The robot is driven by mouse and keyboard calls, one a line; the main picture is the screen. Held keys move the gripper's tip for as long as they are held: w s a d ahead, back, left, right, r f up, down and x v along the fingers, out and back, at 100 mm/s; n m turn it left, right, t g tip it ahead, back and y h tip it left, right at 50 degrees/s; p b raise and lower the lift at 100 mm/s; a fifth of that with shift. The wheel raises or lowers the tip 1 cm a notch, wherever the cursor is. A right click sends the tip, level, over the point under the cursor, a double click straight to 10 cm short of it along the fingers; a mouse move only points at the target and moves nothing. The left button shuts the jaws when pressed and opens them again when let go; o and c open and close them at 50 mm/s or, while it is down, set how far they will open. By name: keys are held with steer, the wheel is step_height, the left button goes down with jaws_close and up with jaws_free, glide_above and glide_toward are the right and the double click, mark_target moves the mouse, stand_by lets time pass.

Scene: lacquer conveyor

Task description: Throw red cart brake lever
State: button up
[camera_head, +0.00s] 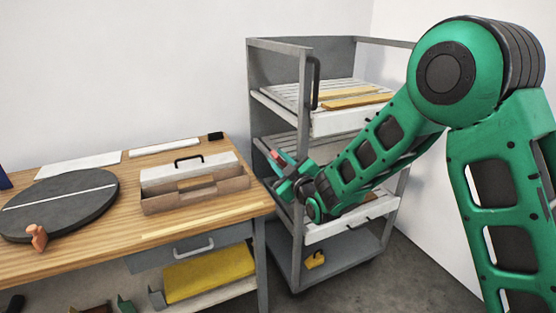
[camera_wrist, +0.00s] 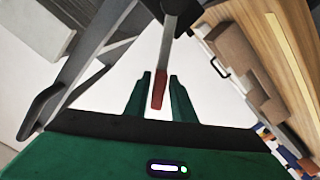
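The red-tipped brake lever (camera_head: 276,157) shows at the left side of the grey cart (camera_head: 303,150) in the head view, partly hidden by my gripper (camera_head: 283,178). In the wrist view its red grip (camera_wrist: 158,92) hangs on a grey bar (camera_wrist: 168,40). The grip appears between the two green fingers of my gripper (camera_wrist: 160,86), with a gap on both sides. My gripper is open. I cannot tell how deep the lever sits between the fingers.
A wooden workbench (camera_head: 215,207) stands close left of the cart, with a toolbox (camera_head: 190,187) and a dark round turntable (camera_head: 75,200) on it. The cart's posts, black handle (camera_head: 315,83) and slatted trays surround my arm. A yellow object (camera_head: 315,260) lies on the bottom shelf.

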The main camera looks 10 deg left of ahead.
steer(key=shift+o, duration=0.3)
steer(key=shift+a+r, duration=0.1)
steer(key=shift+r, duration=0.1)
steer(key=shift+s, duration=0.25)
steer(key=v, duration=1)
steer(key=shift+d, duration=0.4)
steer(key=shift+w+f, duration=0.1)
